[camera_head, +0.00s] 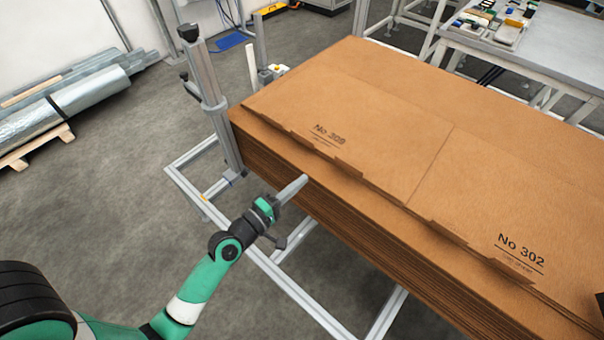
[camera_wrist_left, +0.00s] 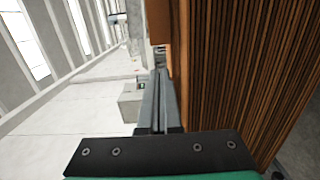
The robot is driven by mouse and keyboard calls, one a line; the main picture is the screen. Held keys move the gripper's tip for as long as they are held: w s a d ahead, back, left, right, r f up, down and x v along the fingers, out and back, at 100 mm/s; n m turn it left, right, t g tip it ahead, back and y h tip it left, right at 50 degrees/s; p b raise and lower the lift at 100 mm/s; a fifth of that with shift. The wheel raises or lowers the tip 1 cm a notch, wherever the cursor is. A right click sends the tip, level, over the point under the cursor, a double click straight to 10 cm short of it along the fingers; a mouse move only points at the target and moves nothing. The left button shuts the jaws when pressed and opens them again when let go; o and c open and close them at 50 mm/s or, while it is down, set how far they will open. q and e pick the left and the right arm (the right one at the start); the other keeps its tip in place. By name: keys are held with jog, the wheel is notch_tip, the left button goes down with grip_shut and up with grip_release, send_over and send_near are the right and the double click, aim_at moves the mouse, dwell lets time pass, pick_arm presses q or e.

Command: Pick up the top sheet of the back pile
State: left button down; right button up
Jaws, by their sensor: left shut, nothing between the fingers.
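A tall stack of brown cardboard sheets (camera_head: 420,130) fills the right of the head view. Its top carries the prints "No 309" and "No 302", with flap edges along the near side; I cannot tell where one pile ends and another begins. My left gripper (camera_head: 304,179) is shut and empty, its fingers pointing up and right beside the stack's near side, a little below the top edge. In the left wrist view the shut fingers (camera_wrist_left: 158,100) lie just left of the layered sheet edges (camera_wrist_left: 230,70). I cannot tell whether they touch. My right gripper is not in view.
A grey metal frame (camera_head: 212,115) with an upright post stands at the stack's left corner, and its low rails run under my left arm. Foil-wrapped rolls (camera_head: 85,90) lie on a pallet at the left. A worktable (camera_head: 550,45) stands behind.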

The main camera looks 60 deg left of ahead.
pick_arm(q)
jog(key=shift+s, duration=0.3)
jog(key=c, duration=1.5)
grip_release()
jog(key=shift+r, duration=0.1)
jog(key=o, duration=0.6)
jog(key=shift+w, duration=0.1)
jog(key=shift+c, duration=0.2)
